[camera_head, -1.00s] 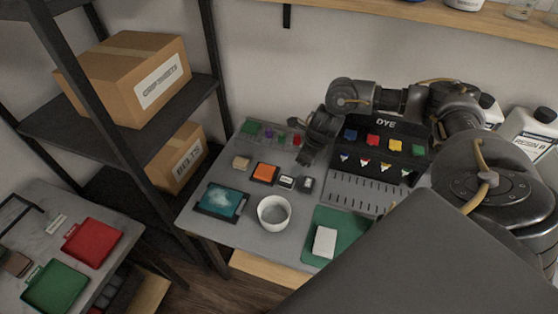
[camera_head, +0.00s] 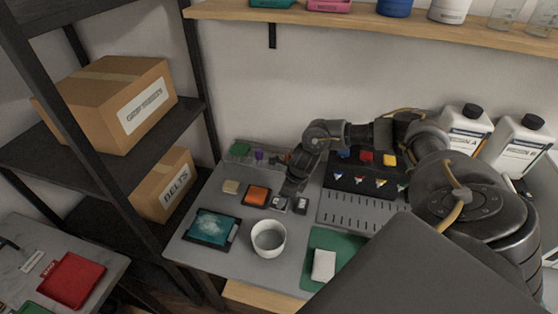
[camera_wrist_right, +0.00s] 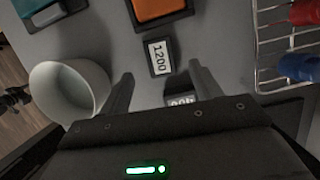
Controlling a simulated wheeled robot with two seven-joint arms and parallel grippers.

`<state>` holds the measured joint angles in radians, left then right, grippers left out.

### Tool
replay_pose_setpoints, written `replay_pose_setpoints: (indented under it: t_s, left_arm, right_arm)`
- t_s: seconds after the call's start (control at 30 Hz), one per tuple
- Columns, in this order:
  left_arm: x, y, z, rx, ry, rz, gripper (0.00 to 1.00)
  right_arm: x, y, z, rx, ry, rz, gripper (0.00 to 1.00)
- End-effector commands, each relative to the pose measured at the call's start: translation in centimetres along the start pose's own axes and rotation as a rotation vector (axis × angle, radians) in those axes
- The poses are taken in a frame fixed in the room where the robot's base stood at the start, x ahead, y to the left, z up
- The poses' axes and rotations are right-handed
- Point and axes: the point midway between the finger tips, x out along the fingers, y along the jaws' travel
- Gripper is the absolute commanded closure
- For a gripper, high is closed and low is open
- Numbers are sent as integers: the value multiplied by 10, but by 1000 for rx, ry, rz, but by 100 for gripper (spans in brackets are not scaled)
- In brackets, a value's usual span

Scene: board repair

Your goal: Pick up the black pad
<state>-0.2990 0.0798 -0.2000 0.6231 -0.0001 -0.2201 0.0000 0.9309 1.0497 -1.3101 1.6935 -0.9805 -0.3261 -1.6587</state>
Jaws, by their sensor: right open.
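Two small dark blocks with white labels lie side by side on the grey table. One reads 1200 (camera_wrist_right: 159,57) and also shows in the head view (camera_head: 280,204). The other (camera_head: 301,204) has a label partly hidden in the wrist view (camera_wrist_right: 182,100). I cannot tell for sure which is the black pad. My right gripper (camera_head: 290,192) points down just above the blocks. In the wrist view its open fingers (camera_wrist_right: 161,72) are spread, with the 1200 block ahead between the tips and the other block nearer the palm. My left gripper is not in view.
A white cup (camera_head: 268,239) stands in front. A wire rack (camera_wrist_right: 272,45) holding red and blue items is close on the right in the wrist view.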

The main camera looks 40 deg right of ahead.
Motion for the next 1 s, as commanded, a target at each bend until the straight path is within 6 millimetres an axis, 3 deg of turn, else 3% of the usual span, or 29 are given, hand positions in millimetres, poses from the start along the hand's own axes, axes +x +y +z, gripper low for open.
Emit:
replay_pose_setpoints:
  t_s: [0.17, 0.43, 0.73, 1.0]
  left_arm:
    - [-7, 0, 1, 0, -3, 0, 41]
    - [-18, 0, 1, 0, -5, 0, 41]
    - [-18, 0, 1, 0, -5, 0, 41]
    - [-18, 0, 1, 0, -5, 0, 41]
  right_arm:
    - [8, 0, 1, 1, 1, 1, 36]
    - [46, -1, 2, 0, 1, 1, 36]
    - [52, -2, 2, 0, 0, 0, 36]
    - [52, -2, 2, -1, 0, 0, 70]
